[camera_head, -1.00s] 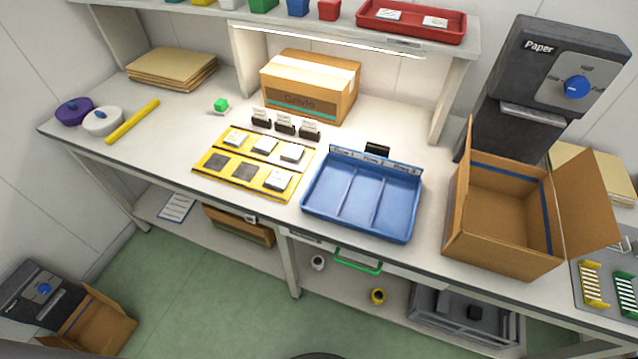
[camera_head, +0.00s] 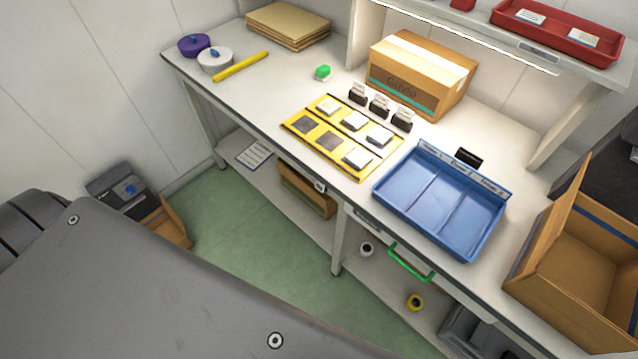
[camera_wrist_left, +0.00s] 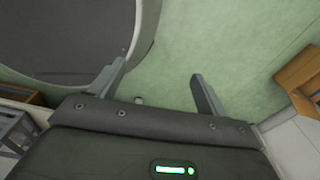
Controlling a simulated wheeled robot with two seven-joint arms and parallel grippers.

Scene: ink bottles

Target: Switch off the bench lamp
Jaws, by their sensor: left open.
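The bench lamp (camera_head: 470,38) is a bright white strip along the underside of the shelf, at the top right of the head view, and it is lit. A small grey plate (camera_head: 540,51) sits on the shelf's front edge near the strip's right end; I cannot tell whether it is the switch. My left gripper (camera_wrist_left: 158,70) is open and empty in the left wrist view, over the green floor and away from the lamp. Its fingers do not show in the head view, where a grey link of my arm fills the lower left. My right gripper is not in view.
The bench holds a closed carton (camera_head: 405,85), a blue divided tray (camera_head: 395,188), a yellow-edged mat (camera_head: 289,126) and an open box (camera_head: 560,262). A red tray (camera_head: 600,62) is on the shelf. A grey bin (camera_head: 122,192) stands on the floor.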

